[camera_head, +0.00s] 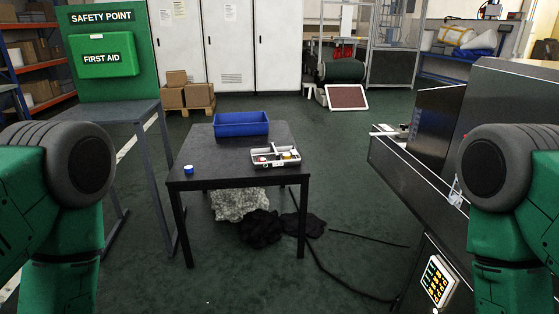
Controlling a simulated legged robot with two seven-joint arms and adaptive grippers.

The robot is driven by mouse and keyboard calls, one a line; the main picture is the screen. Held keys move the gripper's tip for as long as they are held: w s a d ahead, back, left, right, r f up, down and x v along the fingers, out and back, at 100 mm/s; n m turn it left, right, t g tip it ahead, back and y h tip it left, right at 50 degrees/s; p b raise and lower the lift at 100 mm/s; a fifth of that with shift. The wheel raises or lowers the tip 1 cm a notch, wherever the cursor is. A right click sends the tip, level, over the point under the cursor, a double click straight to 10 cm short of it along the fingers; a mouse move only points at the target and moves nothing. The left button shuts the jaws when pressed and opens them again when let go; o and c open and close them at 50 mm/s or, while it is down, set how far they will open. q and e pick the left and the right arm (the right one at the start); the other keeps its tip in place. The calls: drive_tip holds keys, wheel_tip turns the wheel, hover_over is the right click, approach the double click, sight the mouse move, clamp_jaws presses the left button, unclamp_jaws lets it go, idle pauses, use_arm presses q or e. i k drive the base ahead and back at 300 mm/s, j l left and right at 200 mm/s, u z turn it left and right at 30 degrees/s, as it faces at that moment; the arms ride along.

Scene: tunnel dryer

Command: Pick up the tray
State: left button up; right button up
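A small light-grey tray (262,164) with compartments sits at the front right of a black table (215,152). It holds a few small items, too small to make out. A blue open-topped bin (241,130) stands at the back of the same table. My green arms show at the left and right edges of the view. Neither gripper is in view, and nothing touches the tray.
A small blue-and-white round object (188,169) sits at the table's left front. A grey stand (104,112) with the green first-aid board (104,58) is at left. A dark machine (417,185) is at right. Black cloth (262,228) and a cable lie on the floor.

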sight(274, 155)
drive_tip(key=z, duration=1.55)
drive_tip(key=j+z, duration=0.4)
drive_tip(key=j, duration=0.7)
